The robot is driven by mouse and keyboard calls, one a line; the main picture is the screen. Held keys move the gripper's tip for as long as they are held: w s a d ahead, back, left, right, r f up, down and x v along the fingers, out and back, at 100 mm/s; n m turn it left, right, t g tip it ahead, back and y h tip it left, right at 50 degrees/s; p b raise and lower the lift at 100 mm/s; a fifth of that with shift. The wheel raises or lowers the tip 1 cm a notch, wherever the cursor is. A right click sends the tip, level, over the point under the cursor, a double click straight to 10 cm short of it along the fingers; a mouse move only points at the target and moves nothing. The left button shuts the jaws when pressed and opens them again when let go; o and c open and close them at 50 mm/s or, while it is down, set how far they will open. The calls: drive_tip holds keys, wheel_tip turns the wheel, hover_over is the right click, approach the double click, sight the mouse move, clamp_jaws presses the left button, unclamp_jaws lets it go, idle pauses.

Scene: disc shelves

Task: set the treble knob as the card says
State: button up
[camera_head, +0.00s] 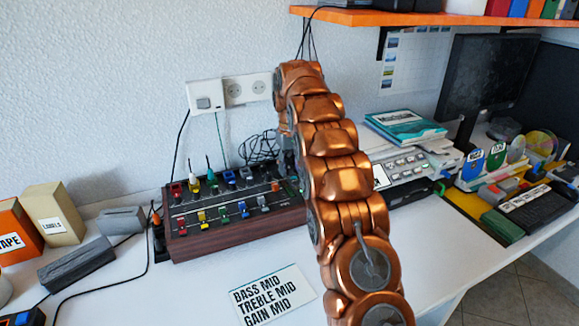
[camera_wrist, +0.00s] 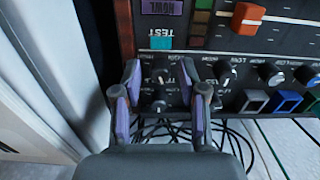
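The white card (camera_head: 271,296) lies on the desk in front of the mixer and reads "BASS MID, TREBLE MID, GAIN MID". The dark mixer (camera_head: 215,232) has wooden sides and rows of coloured controls. In the wrist view, my gripper (camera_wrist: 160,76) is open over the mixer's panel, one purple-padded finger on each side. Small dark knobs with white pointer marks, one of them this upper knob (camera_wrist: 161,74), show between the fingers. I cannot tell whether the fingers touch it. The labels there are too small to read, so I cannot tell which knob is treble. My arm hides the gripper in the head view.
An orange slider (camera_wrist: 248,14) and more black knobs (camera_wrist: 270,74) sit right of my gripper. Loose black cables (camera_wrist: 225,134) lie below it, and a white wall surface is close on the left. Paper stacks (camera_head: 405,125) and a monitor (camera_head: 484,75) stand right of my arm.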

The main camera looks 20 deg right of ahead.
clamp_jaws()
drive_tip(key=shift+r+m+p, duration=0.2)
drive_tip(key=shift+m+p, duration=0.35)
drive_tip(key=shift+m, duration=0.05)
drive_tip(key=shift+f+m+p, duration=0.2)
drive_tip(key=shift+m+p, duration=0.25)
drive_tip(key=shift+m, duration=0.65)
drive_tip(key=shift+o, duration=0.8)
unclamp_jaws()
